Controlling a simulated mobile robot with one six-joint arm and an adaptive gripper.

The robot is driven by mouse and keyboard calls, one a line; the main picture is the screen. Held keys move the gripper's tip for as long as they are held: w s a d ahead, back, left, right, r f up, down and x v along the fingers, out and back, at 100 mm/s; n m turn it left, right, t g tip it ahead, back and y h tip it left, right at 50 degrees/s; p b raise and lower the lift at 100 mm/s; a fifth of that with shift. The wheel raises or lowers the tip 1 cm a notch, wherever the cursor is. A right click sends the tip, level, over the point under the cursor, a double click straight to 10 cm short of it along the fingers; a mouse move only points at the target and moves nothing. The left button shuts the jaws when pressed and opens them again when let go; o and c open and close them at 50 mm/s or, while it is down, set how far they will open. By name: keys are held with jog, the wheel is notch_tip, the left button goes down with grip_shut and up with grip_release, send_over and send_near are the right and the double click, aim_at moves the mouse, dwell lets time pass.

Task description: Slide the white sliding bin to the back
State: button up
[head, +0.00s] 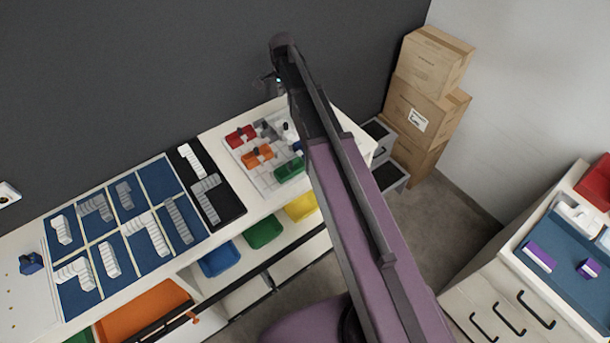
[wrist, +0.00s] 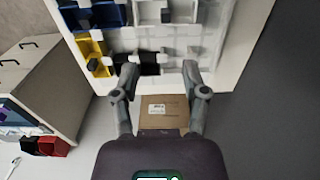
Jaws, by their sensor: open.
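The white sliding bin (head: 287,133) is on the white grid board (head: 250,172) on the counter. It has a dark knob and is partly hidden by my arm in the head view. In the wrist view, the white bin (wrist: 180,12) appears near the top edge, with its dark knob visible. My gripper (wrist: 160,70) is open and empty, its fingers spread above the right end of the board. In the head view, the gripper end (head: 272,84) is small and partly hidden behind my arm. No contact with the bin shows.
Red (head: 241,137), orange (head: 257,155) and green (head: 290,170) bins sit on the same board. Blue (wrist: 105,14), yellow (wrist: 92,48) and black (wrist: 148,63) pieces show in the wrist view. A dark wall stands behind; cartons (head: 420,100) are stacked to the right.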

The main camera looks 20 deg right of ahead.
jog(key=s+f+n+b, duration=0.4)
jog(key=s, duration=0.4)
jog(key=s+f+n+b, duration=0.4)
jog(key=s, duration=0.4)
jog(key=s+f+n+b, duration=0.4)
jog(key=s, duration=0.4)
jog(key=shift+a+f+b, duration=0.2)
jog(key=shift+f+b, duration=0.1)
jog(key=shift+f, duration=0.1)
jog(key=shift+s+f+n, duration=0.25)
jog(key=shift+s+n, duration=0.35)
notch_tip(320, 180, up, 13)
jog(key=n+p, duration=0.5)
jog(key=p, duration=0.8)
send_over(286, 123)
jog(key=shift+a+r, duration=0.1)
jog(key=shift+s+b, duration=0.1)
jog(key=shift+b, duration=0.2)
notch_tip(286, 123, down, 14)
jog(key=b, duration=1.3)
jog(key=shift+r, duration=0.15)
